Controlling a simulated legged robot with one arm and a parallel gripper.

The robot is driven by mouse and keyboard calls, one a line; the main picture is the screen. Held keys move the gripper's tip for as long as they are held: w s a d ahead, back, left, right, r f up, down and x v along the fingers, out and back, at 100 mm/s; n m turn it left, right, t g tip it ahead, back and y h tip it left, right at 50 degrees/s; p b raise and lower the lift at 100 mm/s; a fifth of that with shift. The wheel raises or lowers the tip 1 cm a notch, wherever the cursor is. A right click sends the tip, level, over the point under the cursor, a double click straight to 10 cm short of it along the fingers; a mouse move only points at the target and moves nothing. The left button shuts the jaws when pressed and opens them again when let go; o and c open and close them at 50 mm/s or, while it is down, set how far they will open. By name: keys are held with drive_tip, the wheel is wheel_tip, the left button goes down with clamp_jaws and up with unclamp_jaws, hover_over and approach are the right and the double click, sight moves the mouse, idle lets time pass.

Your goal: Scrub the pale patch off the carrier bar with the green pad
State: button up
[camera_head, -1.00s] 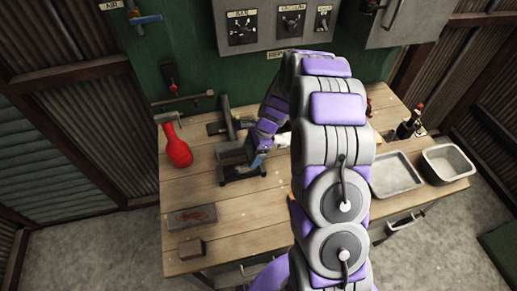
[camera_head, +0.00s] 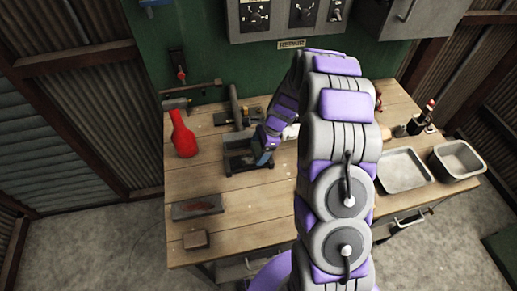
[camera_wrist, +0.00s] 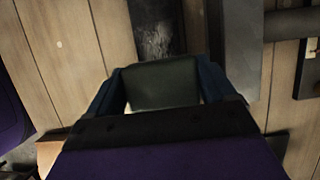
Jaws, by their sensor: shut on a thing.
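My gripper (camera_wrist: 165,78) has blue fingers and is shut on a dark green pad (camera_wrist: 163,88), which lies between them in the wrist view. The carrier bar (camera_wrist: 143,14) is a dark bar just beyond the pad, with a pale, streaky patch (camera_wrist: 153,40) on it. The pad's edge lies at the patch's lower end in the picture; I cannot tell whether they touch. In the head view my gripper (camera_head: 265,147) is at the right side of a dark fixture (camera_head: 235,168) on the bench. There the pad and patch are too small or hidden to tell.
The wooden bench (camera_head: 260,207) is clear at its front middle. A red bottle (camera_head: 183,137) stands at left, with a flat grey piece (camera_head: 198,207) and a small brown block (camera_head: 196,240) in front. Two metal trays (camera_head: 404,170) (camera_head: 456,161) are at right.

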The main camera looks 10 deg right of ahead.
drive_tip(key=shift+d+f, duration=0.15)
drive_tip(key=shift+d, duration=1)
drive_tip(key=shift+d+f, duration=0.15)
drive_tip(key=shift+a+f, duration=0.15)
drive_tip(key=shift+a, duration=0.4)
drive_tip(key=shift+a+f, duration=0.15)
drive_tip(key=shift+a, duration=0.35)
drive_tip(key=shift+d, duration=0.3)
drive_tip(key=shift+a+p, duration=1.05)
drive_tip(key=shift+a, duration=1.4)
drive_tip(key=shift+a, duration=0.1)
drive_tip(key=shift+a+f+p, duration=0.2)
drive_tip(key=shift+a+p, duration=0.6)
drive_tip(key=shift+a, duration=0.55)
drive_tip(key=shift+d+f+p, duration=0.15)
drive_tip(key=shift+d+p, duration=0.35)
drive_tip(key=shift+d, duration=1.8)
